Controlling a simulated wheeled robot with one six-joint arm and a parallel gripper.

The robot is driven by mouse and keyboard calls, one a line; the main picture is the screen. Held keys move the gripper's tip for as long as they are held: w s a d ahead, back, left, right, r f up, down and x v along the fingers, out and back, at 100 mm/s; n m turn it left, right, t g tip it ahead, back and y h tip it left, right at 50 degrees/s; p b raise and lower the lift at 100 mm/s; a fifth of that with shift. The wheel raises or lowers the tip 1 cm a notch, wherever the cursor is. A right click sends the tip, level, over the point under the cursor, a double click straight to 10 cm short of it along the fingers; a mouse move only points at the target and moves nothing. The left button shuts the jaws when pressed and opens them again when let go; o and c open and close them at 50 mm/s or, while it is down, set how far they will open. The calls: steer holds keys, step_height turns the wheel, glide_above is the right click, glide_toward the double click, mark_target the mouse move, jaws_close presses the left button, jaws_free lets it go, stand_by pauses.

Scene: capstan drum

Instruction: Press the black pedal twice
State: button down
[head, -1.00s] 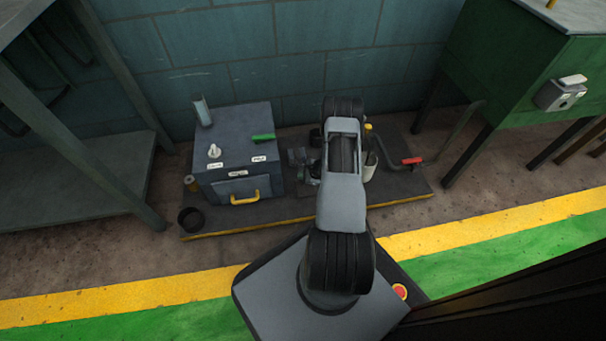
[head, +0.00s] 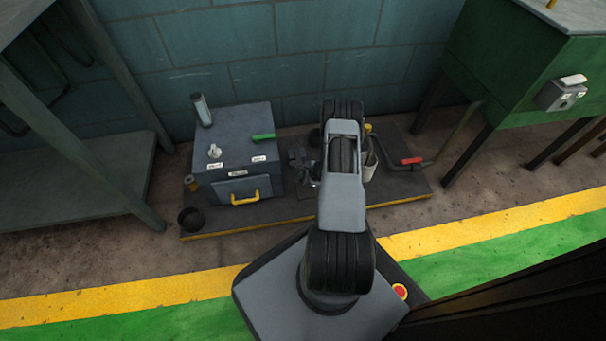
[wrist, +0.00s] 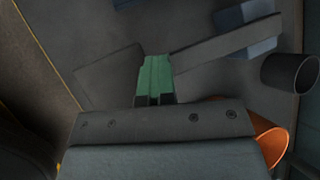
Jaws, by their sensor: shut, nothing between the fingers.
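In the wrist view my gripper (wrist: 155,80) is shut and empty, its green fingertips side by side. A flat dark plate (wrist: 108,76) lies left of the fingertips. A dark grey bar (wrist: 228,44) runs from close beside the fingertips to the upper right. These look like parts of the black pedal, but I cannot tell for sure. I also cannot tell whether the fingertips touch either one.
A dark platform (head: 400,188) with a yellow edge carries a grey box (head: 232,130) with a green lever (head: 263,137) and a yellow handle (head: 244,198). A red-gripped crank (head: 411,161) is at right. A black cup (head: 191,218) and, in the wrist view, an orange cup (wrist: 268,142) stand nearby.

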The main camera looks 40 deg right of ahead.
steer(key=shift+s+a+f, duration=0.15)
steer(key=shift+s+a, duration=0.05)
steer(key=shift+s, duration=0.2)
stand_by(0.5)
steer(key=shift+w+d+r+p, duration=0.1)
steer(key=shift+w+r+p, duration=0.15)
steer(key=shift+r+p, duration=0.85)
steer(key=shift+w+r+p, duration=0.2)
steer(key=shift+r+p, duration=0.3)
steer(key=shift+r, duration=1.1)
steer(key=shift+w+d+r, duration=0.1)
steer(key=shift+w+r, duration=0.05)
steer(key=shift+r, duration=0.2)
steer(key=shift+w+d, duration=0.1)
steer(key=shift+w+d+f+b, duration=0.1)
steer(key=shift+f+b, duration=0.15)
steer(key=shift+b, duration=0.4)
